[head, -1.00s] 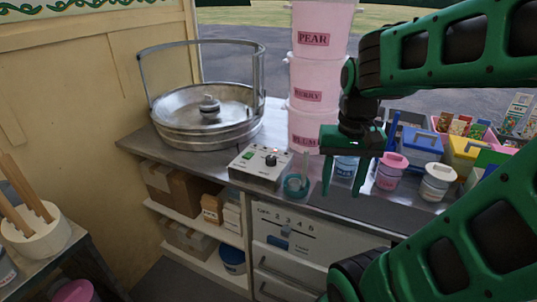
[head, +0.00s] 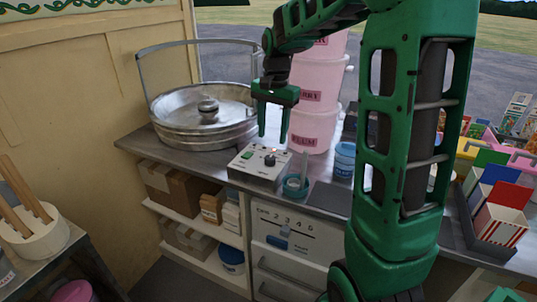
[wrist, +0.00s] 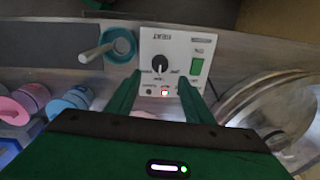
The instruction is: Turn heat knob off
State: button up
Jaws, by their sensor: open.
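The heat knob (wrist: 160,64) is a black round knob with a white pointer mark on the white control box (wrist: 178,48), under the word HEAT. It also shows in the head view (head: 270,160) on the box (head: 248,170). My gripper (head: 273,139) is open and empty, pointing down above the box.
A round metal floss pan (head: 185,110) stands left of the box. A teal cup (head: 296,186) with a stick in it stands close to the box's right. Pink tubs (head: 318,125) are stacked behind. A blue-lidded jar (head: 344,160) stands further right.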

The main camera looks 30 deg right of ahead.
aim_at(270, 157)
notch_tip(270, 157, down, 8)
jog(key=shift+w+a+f, duration=0.1)
jog(key=shift+w, duration=0.05)
jog(key=shift+c, duration=0.6)
jog(key=shift+a, duration=0.1)
jog(key=c, duration=0.9)
